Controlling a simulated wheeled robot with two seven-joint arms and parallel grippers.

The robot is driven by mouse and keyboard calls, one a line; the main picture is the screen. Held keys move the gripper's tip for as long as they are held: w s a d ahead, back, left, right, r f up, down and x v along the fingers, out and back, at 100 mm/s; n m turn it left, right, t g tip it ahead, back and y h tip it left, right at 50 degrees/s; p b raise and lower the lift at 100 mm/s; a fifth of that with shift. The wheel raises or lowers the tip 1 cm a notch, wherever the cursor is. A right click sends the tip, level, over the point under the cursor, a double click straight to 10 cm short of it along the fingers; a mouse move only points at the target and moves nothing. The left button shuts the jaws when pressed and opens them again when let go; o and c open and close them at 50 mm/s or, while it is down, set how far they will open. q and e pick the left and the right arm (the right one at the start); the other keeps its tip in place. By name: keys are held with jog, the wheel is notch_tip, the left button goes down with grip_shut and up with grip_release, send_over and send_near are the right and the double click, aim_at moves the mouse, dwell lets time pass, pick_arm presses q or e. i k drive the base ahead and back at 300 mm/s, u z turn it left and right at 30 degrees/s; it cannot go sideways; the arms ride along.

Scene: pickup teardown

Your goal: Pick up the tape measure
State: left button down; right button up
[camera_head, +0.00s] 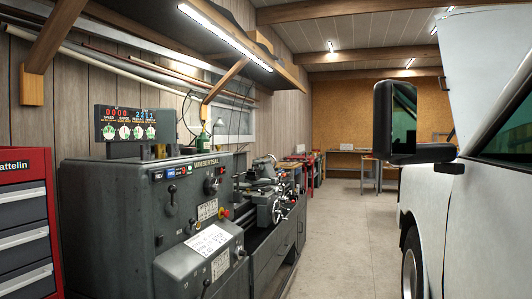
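I cannot make out a tape measure in the head view. Small items on top of the lathe housing (150,172) and on far benches are too small to tell apart. Neither of my grippers shows in this view.
A grey lathe (262,195) stands left of centre, with a red tool chest (30,222) at the far left. A white pickup (470,215) with a black mirror (394,121) fills the right. Clear concrete floor (345,235) runs between them towards benches (350,153) at the back.

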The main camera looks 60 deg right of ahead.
aim_at(187, 151)
jog(key=z, duration=0.45)
jog(key=i, duration=0.85)
jog(key=z, duration=1.85)
jog(key=k, duration=1.15)
jog(key=z, duration=0.9)
jog(key=i, duration=1)
jog(key=u, duration=0.7)
jog(key=i, duration=1.15)
jog(key=u, duration=1.7)
jog(key=i, duration=0.25)
